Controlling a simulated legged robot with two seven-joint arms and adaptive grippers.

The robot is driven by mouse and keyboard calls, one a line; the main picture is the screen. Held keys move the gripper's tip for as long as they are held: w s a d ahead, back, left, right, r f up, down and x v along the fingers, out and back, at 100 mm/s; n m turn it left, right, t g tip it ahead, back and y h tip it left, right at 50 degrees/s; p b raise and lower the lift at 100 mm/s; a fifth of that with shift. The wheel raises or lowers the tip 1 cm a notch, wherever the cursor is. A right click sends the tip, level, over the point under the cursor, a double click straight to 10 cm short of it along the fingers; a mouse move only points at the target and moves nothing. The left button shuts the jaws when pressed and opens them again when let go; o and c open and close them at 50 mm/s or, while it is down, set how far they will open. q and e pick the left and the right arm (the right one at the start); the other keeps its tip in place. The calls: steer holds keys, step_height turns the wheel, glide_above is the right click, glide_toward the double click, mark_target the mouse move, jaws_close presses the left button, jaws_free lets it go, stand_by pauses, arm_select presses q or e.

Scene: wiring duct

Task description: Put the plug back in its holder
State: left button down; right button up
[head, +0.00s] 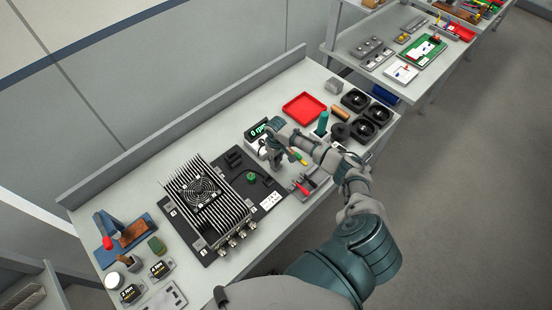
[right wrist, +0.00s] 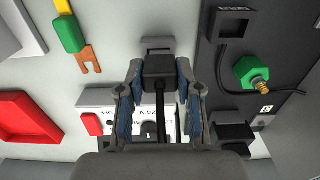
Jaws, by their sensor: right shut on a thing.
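The black plug (right wrist: 160,68) is between the two fingers of my right gripper (right wrist: 160,82), which is shut on it. Its black cable runs from the plug toward the camera. A small grey block (right wrist: 157,43) shows just beyond the plug; I cannot tell whether it is the holder or whether the plug touches it. My left gripper is not in view.
The black board (head: 270,195) carries a finned heat sink with a fan (head: 203,190) and a green fitting (right wrist: 251,73). A yellow and green fork-ended tool (right wrist: 72,32) lies near the gripper. A red tray (head: 304,107) and black fans (head: 364,128) stand farther along the bench.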

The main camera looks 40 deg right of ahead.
mark_target(276, 159)
steer(key=shift+f+b, duration=0.3)
steer(key=shift+f, duration=0.35)
steer(key=o, duration=1.1)
steer(key=shift+r, duration=0.1)
step_height(276, 159, up, 12)
steer(key=shift+w+f, duration=0.1)
steer(key=shift+f, duration=0.1)
